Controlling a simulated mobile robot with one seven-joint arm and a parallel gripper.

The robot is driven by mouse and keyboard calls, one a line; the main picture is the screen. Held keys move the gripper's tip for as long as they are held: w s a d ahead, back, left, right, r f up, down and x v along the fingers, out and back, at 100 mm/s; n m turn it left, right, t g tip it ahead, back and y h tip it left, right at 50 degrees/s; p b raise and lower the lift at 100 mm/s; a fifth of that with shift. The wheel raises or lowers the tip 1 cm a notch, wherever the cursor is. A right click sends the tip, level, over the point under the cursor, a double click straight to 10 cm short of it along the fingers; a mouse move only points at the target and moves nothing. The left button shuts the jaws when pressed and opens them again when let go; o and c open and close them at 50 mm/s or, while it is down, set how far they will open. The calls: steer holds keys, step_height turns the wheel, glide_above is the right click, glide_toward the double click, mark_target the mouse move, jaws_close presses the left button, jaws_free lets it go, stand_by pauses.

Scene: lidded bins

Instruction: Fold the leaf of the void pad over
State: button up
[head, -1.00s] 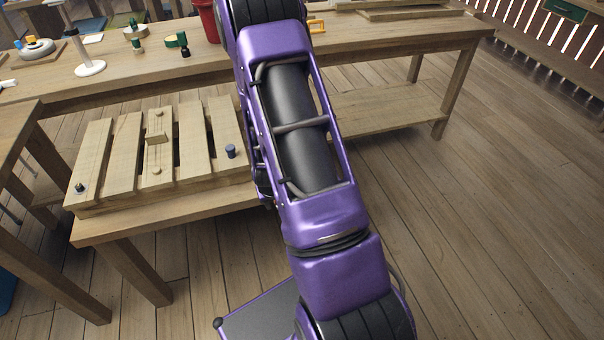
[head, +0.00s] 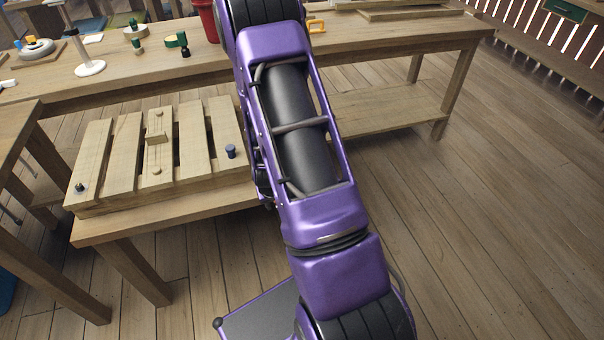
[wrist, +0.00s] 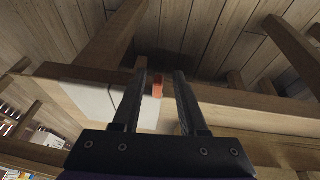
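A pale flat panel (wrist: 88,99) lies against a wooden board in the wrist view, partly hidden by my gripper. It may be the void pad, but I cannot tell for sure. Its surface continues behind the left finger and shows between the fingers. A small orange piece (wrist: 157,88) shows between the fingertips at the wood's edge; I cannot tell if it belongs to the pad. My gripper (wrist: 160,72) is open, its two dark fingers apart with no visible grip on anything. In the head view my arm hides the gripper, and I cannot make out the pad.
A long wooden workbench (head: 400,42) crosses the head view, with a red container (head: 207,22), a white stand (head: 89,67) and green-and-dark small parts (head: 183,44). A slatted wooden rack (head: 123,150) stands on a lower table at left. The floor at right is clear.

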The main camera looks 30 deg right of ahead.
jaws_close()
steer(key=shift+d+r+y, duration=0.15)
steer(key=shift+r+y, duration=0.15)
steer(key=shift+y, duration=0.1)
steer(key=shift+r+y, duration=0.25)
steer(key=shift+y, duration=0.15)
steer(key=shift+o, duration=0.5)
jaws_free()
steer(key=shift+s, duration=0.1)
